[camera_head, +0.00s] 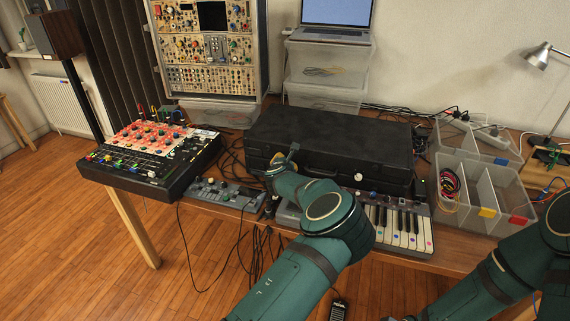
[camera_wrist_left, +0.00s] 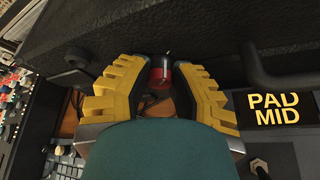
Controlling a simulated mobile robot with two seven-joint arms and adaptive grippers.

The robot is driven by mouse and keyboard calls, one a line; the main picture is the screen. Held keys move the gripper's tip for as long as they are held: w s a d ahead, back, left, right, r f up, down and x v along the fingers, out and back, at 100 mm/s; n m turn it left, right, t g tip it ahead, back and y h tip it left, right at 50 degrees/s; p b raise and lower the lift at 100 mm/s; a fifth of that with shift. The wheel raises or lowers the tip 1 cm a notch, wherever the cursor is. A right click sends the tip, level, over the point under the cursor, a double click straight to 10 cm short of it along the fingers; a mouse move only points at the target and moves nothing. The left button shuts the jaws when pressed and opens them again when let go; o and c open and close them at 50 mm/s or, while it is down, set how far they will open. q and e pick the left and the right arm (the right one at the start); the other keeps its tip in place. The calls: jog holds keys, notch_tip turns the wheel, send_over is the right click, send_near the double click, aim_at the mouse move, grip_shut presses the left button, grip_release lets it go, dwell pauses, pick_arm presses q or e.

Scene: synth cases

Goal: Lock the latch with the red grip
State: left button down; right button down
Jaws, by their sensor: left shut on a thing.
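A black case (camera_head: 335,135) lies on the table with its lid down. My left gripper (camera_head: 285,160) is at the left part of the case's front side, and my arm hides much of that area. In the left wrist view the yellow fingers of my left gripper (camera_wrist_left: 160,68) are on both sides of a latch's red grip (camera_wrist_left: 160,77) and shut on it, close against the case front (camera_wrist_left: 220,45). I cannot tell the latch's exact angle. My right arm is at the lower right, its gripper out of view.
A keyboard (camera_head: 405,226) stands before the case, with a small device (camera_head: 222,192) to its left. A mixer (camera_head: 150,155) is at the left. A clear divided bin (camera_head: 484,190) is at the right. Clear boxes (camera_head: 328,66) carry a laptop (camera_head: 335,14) behind. Cables hang below the table.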

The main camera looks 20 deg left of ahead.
dwell(0.6)
pick_arm(q)
jog(key=c, duration=0.8)
grip_release()
jog(key=shift+o, duration=0.2)
